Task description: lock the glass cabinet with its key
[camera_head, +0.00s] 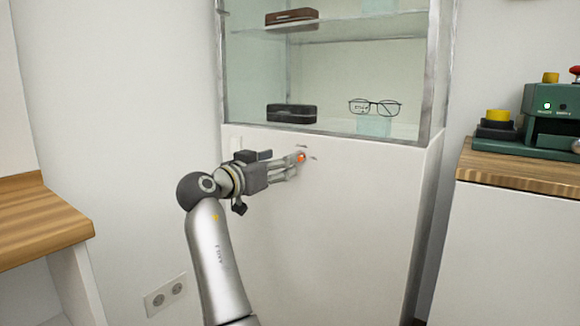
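The glass cabinet (340,200) stands in the middle, with a glazed upper part and a white lower body. My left gripper (298,160) is in front of the white front, just below the glass. Its fingers point right and appear shut on a small orange piece, which looks like the head of the key (301,157). The key's shaft and the lock are hidden or too small to make out, so I cannot tell whether the key is in the lock. My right gripper is not in view.
Inside the cabinet are eyeglasses (374,106), a dark case (291,113) and a brown case (291,16). A wooden-topped counter (520,168) at right holds a green device (552,118). A wooden table (38,220) is at left, near a wall socket (165,295).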

